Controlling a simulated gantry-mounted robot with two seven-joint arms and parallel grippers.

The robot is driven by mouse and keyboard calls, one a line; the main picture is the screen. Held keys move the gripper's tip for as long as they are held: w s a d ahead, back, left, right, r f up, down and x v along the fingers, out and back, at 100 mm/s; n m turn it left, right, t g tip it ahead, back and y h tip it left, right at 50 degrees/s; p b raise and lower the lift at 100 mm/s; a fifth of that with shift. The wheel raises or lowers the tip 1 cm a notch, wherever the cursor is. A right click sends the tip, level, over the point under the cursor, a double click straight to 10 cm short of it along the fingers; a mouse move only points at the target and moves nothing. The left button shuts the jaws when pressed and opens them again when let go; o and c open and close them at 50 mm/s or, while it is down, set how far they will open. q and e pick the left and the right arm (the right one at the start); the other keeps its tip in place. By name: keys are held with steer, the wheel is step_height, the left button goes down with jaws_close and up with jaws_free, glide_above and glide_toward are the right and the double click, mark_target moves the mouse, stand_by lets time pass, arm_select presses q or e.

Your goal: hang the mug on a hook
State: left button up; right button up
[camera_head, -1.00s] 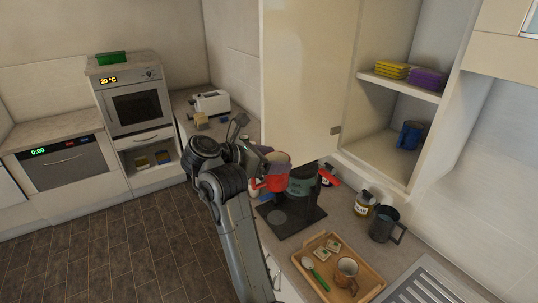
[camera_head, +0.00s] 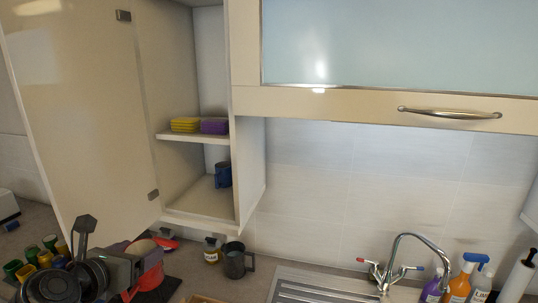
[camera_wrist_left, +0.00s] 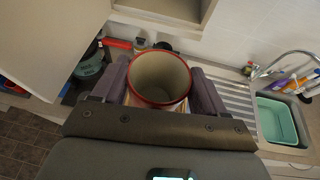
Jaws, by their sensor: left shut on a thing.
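The mug is red with a pale inside. In the left wrist view the mug (camera_wrist_left: 160,78) stands mouth up between the two fingers of my left gripper (camera_wrist_left: 160,92), which is shut on it. In the head view the red mug (camera_head: 149,281) shows at the lower left, partly covered by my left gripper (camera_head: 128,266), below the open cabinet. A blue mug (camera_head: 222,174) is inside the cabinet under the middle shelf; I cannot tell if it hangs or stands. No hook can be made out. My right gripper is out of view.
The open cabinet door (camera_head: 85,110) stands just left of the cabinet opening. Yellow and purple items (camera_head: 200,126) lie on the cabinet shelf. A dark jug (camera_head: 236,262) and a small jar (camera_head: 211,251) stand on the counter below. The sink tap (camera_head: 405,262) is at right.

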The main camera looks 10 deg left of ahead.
arm_select(q)
steer(key=d+f, duration=0.9)
steer(key=d, duration=0.3)
steer(key=shift+d, duration=0.35)
